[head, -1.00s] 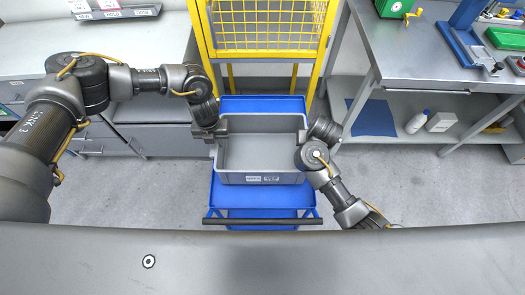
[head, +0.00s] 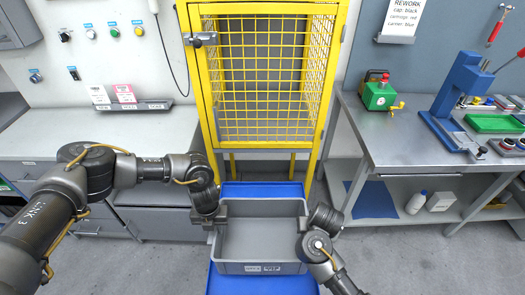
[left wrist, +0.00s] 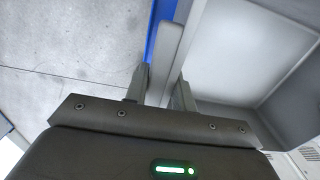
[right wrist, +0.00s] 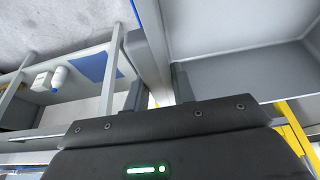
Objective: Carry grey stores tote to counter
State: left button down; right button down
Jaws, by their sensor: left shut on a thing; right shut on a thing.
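The grey tote (head: 262,267) is an open, empty box with two small labels on its near wall. It sits on or just above a blue cart (head: 262,190); I cannot tell whether it touches. My left gripper (head: 212,222) is shut on the tote's left wall, and the left wrist view (left wrist: 160,88) shows a finger on each side of that wall. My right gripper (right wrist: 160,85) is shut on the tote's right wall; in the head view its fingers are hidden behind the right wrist. The tote looks level.
A yellow mesh cage (head: 262,80) stands behind the cart. A pale counter (head: 150,135) with a small card rack is at left. A metal workbench (head: 410,145) at right holds a green device (head: 378,95) and a blue press (head: 458,95). Floor shows between them.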

pick_arm(q)
jog(key=shift+a, duration=0.1)
pick_arm(e)
jog(key=shift+r, duration=0.1)
